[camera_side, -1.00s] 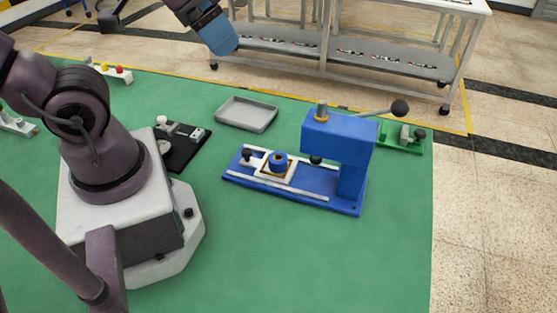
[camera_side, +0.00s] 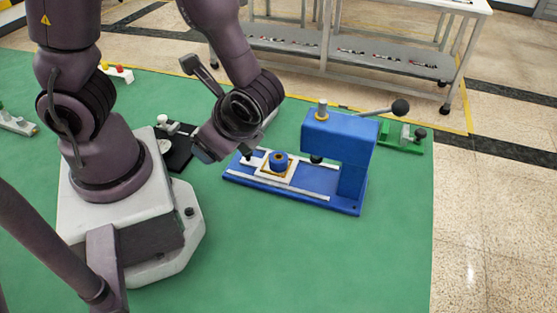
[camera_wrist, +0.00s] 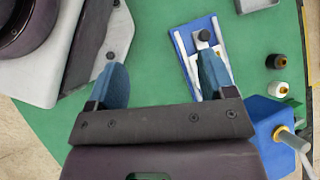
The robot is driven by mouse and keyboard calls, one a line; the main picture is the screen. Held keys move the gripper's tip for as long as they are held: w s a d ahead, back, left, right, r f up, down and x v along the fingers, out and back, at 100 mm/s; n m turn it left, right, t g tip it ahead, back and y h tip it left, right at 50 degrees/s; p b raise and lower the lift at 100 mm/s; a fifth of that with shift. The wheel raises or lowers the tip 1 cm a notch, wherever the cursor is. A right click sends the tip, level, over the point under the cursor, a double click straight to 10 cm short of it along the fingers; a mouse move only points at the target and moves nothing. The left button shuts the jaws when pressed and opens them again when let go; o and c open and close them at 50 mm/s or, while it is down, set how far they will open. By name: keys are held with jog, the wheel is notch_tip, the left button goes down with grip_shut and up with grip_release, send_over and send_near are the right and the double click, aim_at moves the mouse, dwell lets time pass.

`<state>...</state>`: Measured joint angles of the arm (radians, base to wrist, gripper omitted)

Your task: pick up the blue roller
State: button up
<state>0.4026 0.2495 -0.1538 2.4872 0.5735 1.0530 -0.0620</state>
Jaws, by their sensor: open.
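The blue roller (camera_side: 279,159), a short round piece with a dark centre, sits on a white square plate (camera_side: 263,175) on the bed of a blue lever press (camera_side: 340,140). My gripper (camera_side: 205,150) is left of the press bed in the side view, over the mat, with its fingers partly hidden by the wrist.
A black fixture (camera_side: 180,160) stands left of my gripper. A grey tray (camera_wrist: 257,4) lies beyond the press, mostly hidden in the side view. A black cylinder (camera_wrist: 276,62) and a white one (camera_wrist: 278,90) stand beside the press. A green fixture (camera_side: 403,138) is behind it.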

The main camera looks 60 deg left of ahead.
notch_tip(320, 180, down, 7)
jog(key=w+m+t+y, duration=0.1)
jog(key=m+t+y, duration=0.45)
jog(key=m, duration=0.55)
jog(key=m+t+h, duration=0.4)
jog(key=m+t, duration=0.1)
jog(key=t, duration=0.1)
send_near(280, 154)
jog(key=x, duration=0.3)
jog(key=shift+w+f, duration=0.2)
jog(key=shift+w, duration=0.3)
jog(key=shift+s+a+x, duration=0.1)
jog(key=shift+x, duration=1.2)
jog(key=shift+s+a+x, duration=0.15)
jog(key=shift+x, duration=1.2)
jog(key=c, duration=1.1)
jog(key=shift+r, duration=0.15)
